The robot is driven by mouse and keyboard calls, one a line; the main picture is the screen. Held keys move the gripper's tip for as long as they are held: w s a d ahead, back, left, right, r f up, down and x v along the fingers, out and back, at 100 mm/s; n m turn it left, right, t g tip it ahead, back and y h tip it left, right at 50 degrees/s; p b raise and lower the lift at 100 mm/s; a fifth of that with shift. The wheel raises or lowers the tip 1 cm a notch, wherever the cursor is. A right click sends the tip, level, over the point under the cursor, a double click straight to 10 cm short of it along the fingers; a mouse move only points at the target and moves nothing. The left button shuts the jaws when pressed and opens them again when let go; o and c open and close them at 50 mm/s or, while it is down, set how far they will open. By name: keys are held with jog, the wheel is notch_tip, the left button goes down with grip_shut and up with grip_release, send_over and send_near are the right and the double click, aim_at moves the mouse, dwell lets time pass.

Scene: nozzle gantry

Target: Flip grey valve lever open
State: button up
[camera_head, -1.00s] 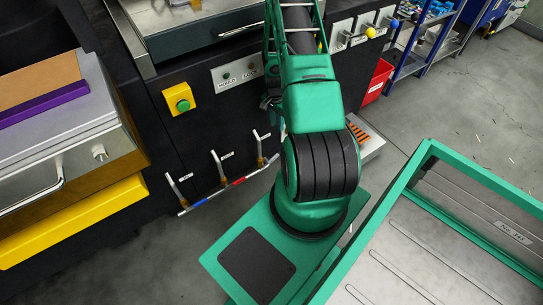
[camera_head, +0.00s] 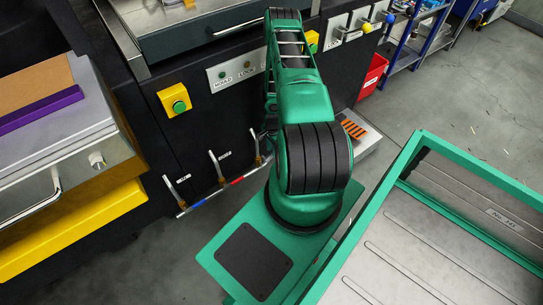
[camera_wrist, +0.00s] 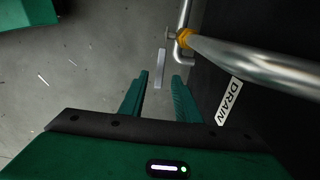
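Three grey metal valve levers stand along a low pipe on the black machine front: a left one (camera_head: 174,190), a middle one (camera_head: 216,167) and a right one (camera_head: 256,147) close beside my arm. The pipe has blue and red bands. In the wrist view my gripper (camera_wrist: 160,76) is open and empty, its two green fingers apart. A flat grey bar (camera_wrist: 160,68) appears just beyond the fingertips, in line with the gap; its distance is unclear. A thick metal rod (camera_wrist: 250,65) and a brass-yellow fitting (camera_wrist: 184,36) lie to the right. My arm hides the gripper in the head view.
A DRAIN label (camera_wrist: 229,101) is on the dark panel at right in the wrist view. A yellow box with a green button (camera_head: 174,100) is above the levers. A green-framed cart (camera_head: 385,205) stands at right, a yellow drawer (camera_head: 75,225) at left. Grey floor lies between.

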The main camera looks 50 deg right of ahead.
jog(key=shift+f, duration=2.4)
jog(key=shift+c, duration=0.6)
grip_shut()
